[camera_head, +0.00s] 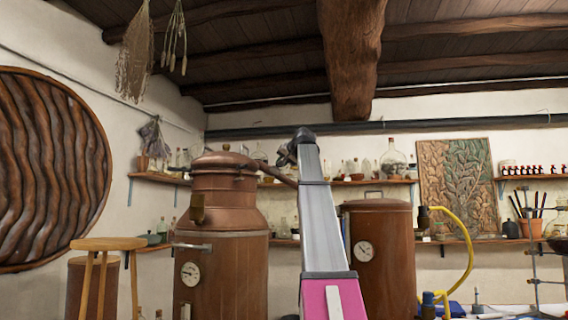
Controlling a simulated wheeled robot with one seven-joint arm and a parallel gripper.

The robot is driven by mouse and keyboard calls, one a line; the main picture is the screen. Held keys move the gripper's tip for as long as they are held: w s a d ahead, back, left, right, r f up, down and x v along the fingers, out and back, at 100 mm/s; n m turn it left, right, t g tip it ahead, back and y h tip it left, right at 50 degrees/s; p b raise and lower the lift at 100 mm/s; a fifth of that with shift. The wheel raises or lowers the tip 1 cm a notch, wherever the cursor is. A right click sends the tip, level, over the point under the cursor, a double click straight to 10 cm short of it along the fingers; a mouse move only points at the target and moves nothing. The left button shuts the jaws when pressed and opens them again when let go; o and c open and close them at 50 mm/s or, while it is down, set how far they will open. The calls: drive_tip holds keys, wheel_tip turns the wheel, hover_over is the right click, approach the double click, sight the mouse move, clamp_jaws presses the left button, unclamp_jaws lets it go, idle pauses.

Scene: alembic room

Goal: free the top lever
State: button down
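A copper still (222,240) stands left of centre, with a domed top. A short pale bar handle (192,247) sticks out on its left front, and a small brass fitting (197,208) sits above it. I cannot tell whether either is the top lever. My silver and pink arm rises in front, right of the still. My gripper (288,153) seems to be the small dark part at its far upper end, near the still's side pipe. I cannot tell whether it touches the pipe or whether its fingers are open. I see nothing clearly held.
A second copper vessel (384,255) with a dial stands right of my arm. A yellow hose (468,245) curves beside it. A wooden stool (108,244) stands at left. Shelves (350,183) with bottles line the back wall. Dried plants (135,55) hang at upper left.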

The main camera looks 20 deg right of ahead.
drive_tip(key=shift+a+r+m+g+h, duration=0.2)
drive_tip(key=shift+a+m+g+h, duration=0.1)
drive_tip(key=shift+m+h, duration=0.7)
drive_tip(key=c, duration=1.1)
unclamp_jaws()
drive_tip(key=shift+w, duration=0.1)
drive_tip(key=shift+o, duration=0.2)
